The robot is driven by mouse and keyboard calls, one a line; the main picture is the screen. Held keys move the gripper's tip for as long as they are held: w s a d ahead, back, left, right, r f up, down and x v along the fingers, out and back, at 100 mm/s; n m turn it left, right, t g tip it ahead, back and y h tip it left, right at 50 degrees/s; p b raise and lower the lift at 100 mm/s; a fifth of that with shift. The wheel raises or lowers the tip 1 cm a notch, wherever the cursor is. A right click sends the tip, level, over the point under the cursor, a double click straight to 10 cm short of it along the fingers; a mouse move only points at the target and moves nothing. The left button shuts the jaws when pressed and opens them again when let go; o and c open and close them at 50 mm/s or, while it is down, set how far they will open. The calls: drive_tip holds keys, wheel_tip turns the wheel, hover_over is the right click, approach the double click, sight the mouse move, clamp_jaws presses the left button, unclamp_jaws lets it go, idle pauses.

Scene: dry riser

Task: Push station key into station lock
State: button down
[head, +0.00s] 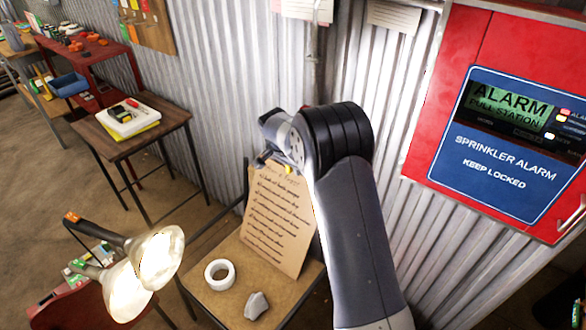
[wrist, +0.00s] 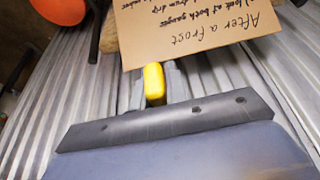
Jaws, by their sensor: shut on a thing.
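My gripper (wrist: 156,90) is at the lower middle of the wrist view, shut on a small yellow piece that looks like the head of the station key (wrist: 153,82). The rest of the key is hidden. In the head view my gripper (head: 272,158) is mostly behind my wrist, by the corrugated wall above the cardboard note, with a bit of yellow showing at it. I cannot make out the station lock in either view. A red alarm cabinet (head: 455,85) with a lit "ALARM PULL STATION" display (head: 508,108) hangs at the right.
The handwritten cardboard note (head: 280,220) leans on a small table with a white tape roll (head: 219,274) and a grey lump (head: 256,305). Lit lamps (head: 150,265) stand at the lower left. A wooden side table (head: 130,128) and red shelf (head: 85,55) are farther left.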

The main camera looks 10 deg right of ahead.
drive_tip(key=shift+w+d+r, duration=0.15)
drive_tip(key=shift+w+d, duration=0.05)
drive_tip(key=shift+w, duration=0.05)
drive_tip(key=w+d+p, duration=0.1)
drive_tip(key=w+d, duration=0.2)
drive_tip(key=shift+w+d, duration=0.25)
drive_tip(key=shift+d, duration=0.05)
idle(0.3)
drive_tip(key=shift+b, duration=0.35)
idle(1.2)
drive_tip(key=shift+w+d+p, duration=0.55)
drive_tip(key=shift+w+d, duration=0.65)
idle(0.9)
